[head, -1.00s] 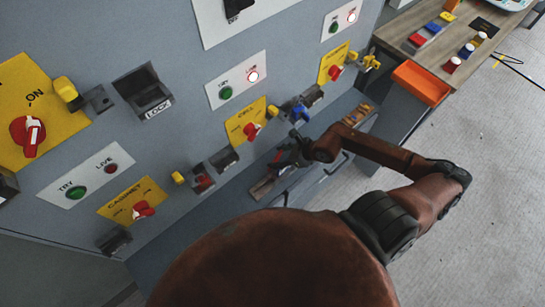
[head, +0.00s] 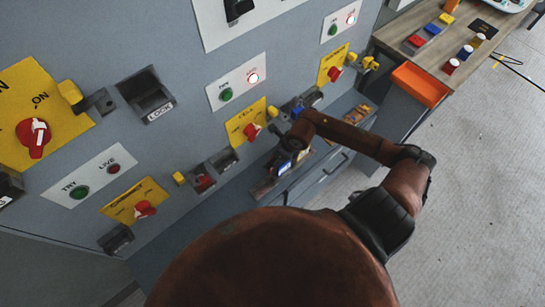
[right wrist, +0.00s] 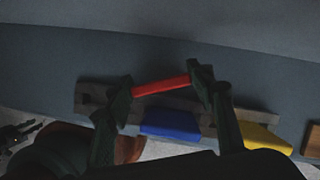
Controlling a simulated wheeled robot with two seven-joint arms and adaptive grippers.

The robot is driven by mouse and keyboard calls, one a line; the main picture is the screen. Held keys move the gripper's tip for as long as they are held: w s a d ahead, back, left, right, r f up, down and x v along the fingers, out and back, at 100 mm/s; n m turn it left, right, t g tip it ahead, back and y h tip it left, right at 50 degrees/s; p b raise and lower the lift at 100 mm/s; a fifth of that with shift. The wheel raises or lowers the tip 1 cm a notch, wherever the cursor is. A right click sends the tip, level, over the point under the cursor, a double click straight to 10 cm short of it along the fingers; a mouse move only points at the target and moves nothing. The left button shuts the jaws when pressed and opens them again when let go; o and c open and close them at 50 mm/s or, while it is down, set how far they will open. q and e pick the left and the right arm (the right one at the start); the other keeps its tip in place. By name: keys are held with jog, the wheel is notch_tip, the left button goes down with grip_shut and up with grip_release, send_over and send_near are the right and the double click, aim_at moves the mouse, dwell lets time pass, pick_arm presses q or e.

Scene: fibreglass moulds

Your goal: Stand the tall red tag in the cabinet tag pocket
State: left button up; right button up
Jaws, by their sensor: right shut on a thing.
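The red tag (right wrist: 160,86) shows as a red bar between the fingers of my right gripper (right wrist: 163,88) in the right wrist view. The fingers are shut on it. In the head view this gripper (head: 292,148) is over the wooden rack (head: 263,190) at the foot of the panel, and the tag is hidden there. I cannot tell whether the tag is clear of the rack. The yellow CABINET plate (head: 136,201) has a red knob, and a dark pocket (head: 116,239) sits at its lower left. My left gripper is not in view.
A blue tag (right wrist: 170,124) and a yellow tag (right wrist: 262,138) stand by the rack. The LOCK box (head: 146,95) is higher on the panel. An orange bin (head: 420,84) is at the bench edge.

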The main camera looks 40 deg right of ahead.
jog(key=shift+f, duration=0.15)
jog(key=o, duration=1)
